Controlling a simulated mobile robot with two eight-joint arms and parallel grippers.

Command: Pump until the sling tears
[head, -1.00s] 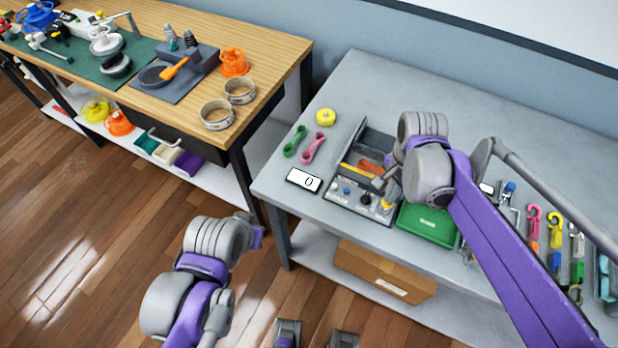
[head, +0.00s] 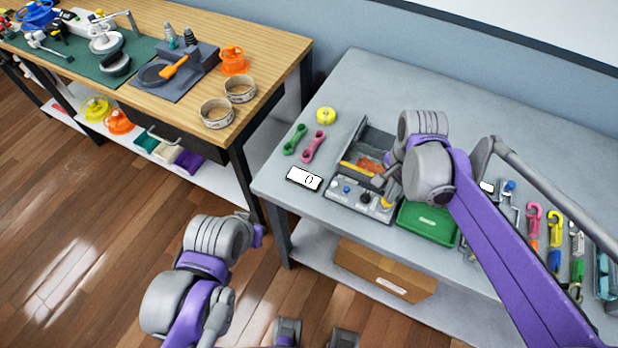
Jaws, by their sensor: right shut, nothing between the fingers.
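A grey tester (head: 372,139) with an open trough stands on the grey bench. An orange-red piece (head: 370,164), perhaps the sling, lies in the trough beside a yellow-orange bar (head: 357,170). The tester's front panel (head: 350,197) has a blue knob, a black knob and a yellow-tipped part (head: 388,203), perhaps the pump handle. A white display (head: 304,179) left of it reads 0. My right gripper (head: 380,182) is shut and empty, low over the tester's right side, partly hidden by its own wrist. My left arm shows at lower left, but its fingers do not.
A green tray (head: 428,218) sits right of the tester. Green and pink links (head: 313,147) and a yellow roll (head: 326,115) lie to its left. Several coloured hooks (head: 533,222) lie at right. A wooden workbench (head: 268,53) stands at left. The grey bench's back is clear.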

